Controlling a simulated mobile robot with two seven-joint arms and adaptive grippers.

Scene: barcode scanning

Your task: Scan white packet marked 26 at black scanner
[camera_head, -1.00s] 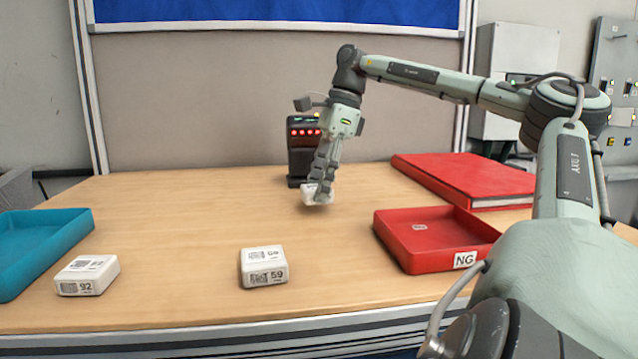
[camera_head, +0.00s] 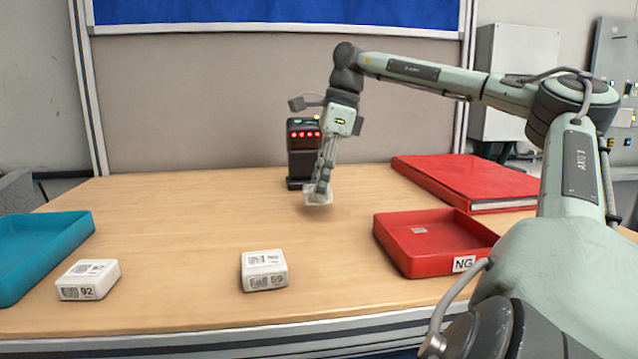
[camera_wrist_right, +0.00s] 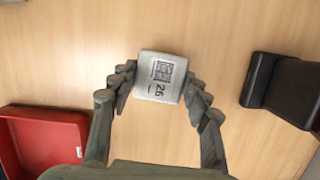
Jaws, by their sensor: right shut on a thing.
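The white packet marked 26 (camera_wrist_right: 160,77) is between the fingers of my right gripper (camera_wrist_right: 158,92), its label and code facing the wrist camera. In the head view my right gripper (camera_head: 319,192) is shut on the packet (camera_head: 317,199), just above the table and in front of the black scanner (camera_head: 303,155). The scanner has red lights on its face and a green light on top. In the right wrist view the scanner (camera_wrist_right: 287,90) stands to the right, apart from the packet. My left gripper is not in view.
White packets marked 92 (camera_head: 88,280) and 59 (camera_head: 264,270) lie at the table's front. A teal tray (camera_head: 72,237) is at the left. A red NG tray (camera_head: 410,262) and a red binder (camera_head: 465,182) are at the right. The centre is clear.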

